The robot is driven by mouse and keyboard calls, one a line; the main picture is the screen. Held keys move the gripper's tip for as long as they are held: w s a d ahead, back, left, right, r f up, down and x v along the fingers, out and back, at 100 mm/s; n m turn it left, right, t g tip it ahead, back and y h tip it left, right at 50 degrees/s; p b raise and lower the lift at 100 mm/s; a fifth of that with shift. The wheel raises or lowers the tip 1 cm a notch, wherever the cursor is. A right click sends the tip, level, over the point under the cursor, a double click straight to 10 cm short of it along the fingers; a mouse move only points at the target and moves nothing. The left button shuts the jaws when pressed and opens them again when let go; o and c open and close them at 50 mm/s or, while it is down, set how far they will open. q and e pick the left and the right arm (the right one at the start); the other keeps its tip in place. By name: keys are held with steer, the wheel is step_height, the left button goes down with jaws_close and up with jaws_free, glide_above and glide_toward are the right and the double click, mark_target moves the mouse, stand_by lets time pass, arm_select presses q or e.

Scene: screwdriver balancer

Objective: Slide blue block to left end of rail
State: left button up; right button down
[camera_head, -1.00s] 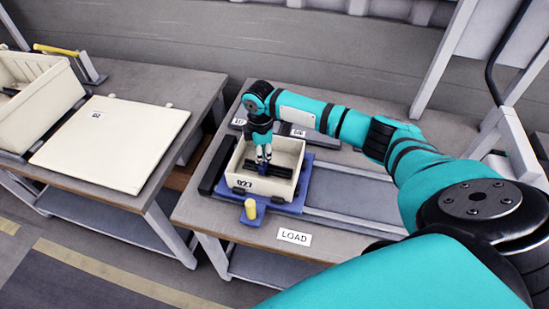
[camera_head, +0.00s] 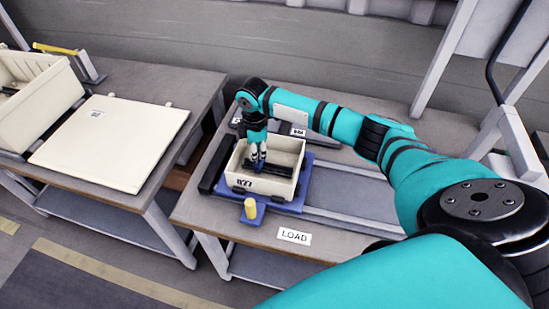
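The blue block (camera_head: 297,205) is a flat blue carriage with a yellow knob (camera_head: 250,208) at its front. It sits at the left part of the grey rail (camera_head: 350,197), close beside a dark end stop (camera_head: 216,163). A cream bin (camera_head: 262,185) stands on the block, with dark long pieces (camera_head: 275,170) inside. My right gripper (camera_head: 257,163) points down into the bin near its left inner side, close to the dark pieces. Its fingertips are small, so contact and whether it is open cannot be told. My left gripper is not in view.
A LOAD label (camera_head: 294,236) lies on the bench's front edge. The rail is bare right of the block, under my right arm. A second table at left holds a cream panel (camera_head: 112,145) and another bin (camera_head: 35,90). A gap separates the tables.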

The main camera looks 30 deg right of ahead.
steer(key=shift+w+a+f+b, duration=0.15)
steer(key=shift+w+a+b, duration=0.45)
steer(key=shift+w+a, duration=0.5)
stand_by(1.0)
steer(key=shift+w+r+p, duration=0.2)
steer(key=shift+r+p, duration=0.9)
steer(key=shift+p, duration=0.1)
step_height(320, 180, up, 6)
steer(key=p, duration=0.6)
steer(key=shift+d, duration=0.1)
steer(key=shift+s+f, duration=0.1)
